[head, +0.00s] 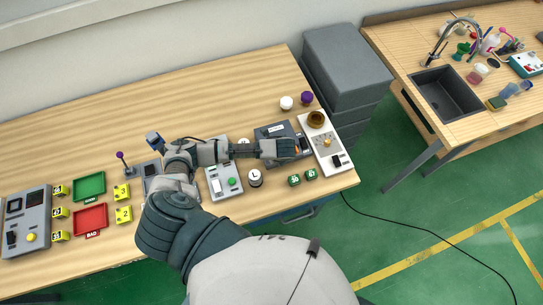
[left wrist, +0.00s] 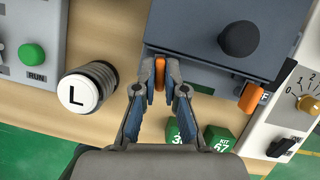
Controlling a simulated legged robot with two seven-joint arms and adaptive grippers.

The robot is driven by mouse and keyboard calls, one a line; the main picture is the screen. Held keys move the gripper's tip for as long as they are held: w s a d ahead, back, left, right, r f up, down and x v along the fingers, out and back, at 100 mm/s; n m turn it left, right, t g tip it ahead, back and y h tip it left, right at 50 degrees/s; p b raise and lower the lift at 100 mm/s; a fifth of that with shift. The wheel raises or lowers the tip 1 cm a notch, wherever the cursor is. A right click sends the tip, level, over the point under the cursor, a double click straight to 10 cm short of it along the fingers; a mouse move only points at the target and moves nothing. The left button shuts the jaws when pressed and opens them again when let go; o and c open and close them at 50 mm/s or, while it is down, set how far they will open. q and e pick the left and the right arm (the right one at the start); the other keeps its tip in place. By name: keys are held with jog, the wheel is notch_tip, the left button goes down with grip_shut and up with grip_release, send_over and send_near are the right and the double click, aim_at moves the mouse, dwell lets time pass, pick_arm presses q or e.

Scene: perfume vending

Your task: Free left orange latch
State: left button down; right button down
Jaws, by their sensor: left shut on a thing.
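The left orange latch (left wrist: 160,72) is on the front edge of a dark grey box (left wrist: 205,25) with a black round knob on top. My left gripper (left wrist: 161,82) is shut on this latch, one finger on each side of it. The right orange latch (left wrist: 250,97) sits on the same front edge, apart from my fingers. In the head view my left gripper (head: 293,149) reaches the box (head: 268,130) from the left and hides the left latch. My right gripper is in neither view.
A white panel with a dial (left wrist: 309,103) stands close on the right. A white-capped cylinder marked L (left wrist: 77,93) and a panel with a green RUN button (left wrist: 32,54) are on the left. Green kit cubes (left wrist: 218,139) stand just in front of the box, near my fingers.

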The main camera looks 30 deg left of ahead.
pick_arm(q)
jog(key=n, duration=0.1)
jog(key=n+g, duration=0.1)
jog(key=n, duration=0.1)
jog(key=shift+w+d+n, duration=0.1)
jog(key=shift+w+n, duration=0.05)
jog(key=shift+n, duration=0.15)
jog(key=n+g, duration=0.1)
jog(key=n, duration=0.2)
jog(key=shift+n+g, duration=0.3)
jog(key=n, duration=0.2)
jog(key=n+g, duration=0.1)
jog(key=n, duration=0.1)
jog(key=shift+w+g, duration=0.15)
jog(key=shift+g, duration=0.15)
jog(key=shift+r+n+g+h, duration=0.1)
jog(key=shift+n+g+h, duration=0.2)
jog(key=shift+n, duration=0.9)
jog(key=shift+w, duration=0.1)
jog(key=c, duration=1.2)
grip_release()
jog(key=shift+c, duration=0.2)
jog(key=v, duration=0.7)
jog(key=shift+w+r, duration=0.2)
jog(key=shift+r, duration=0.15)
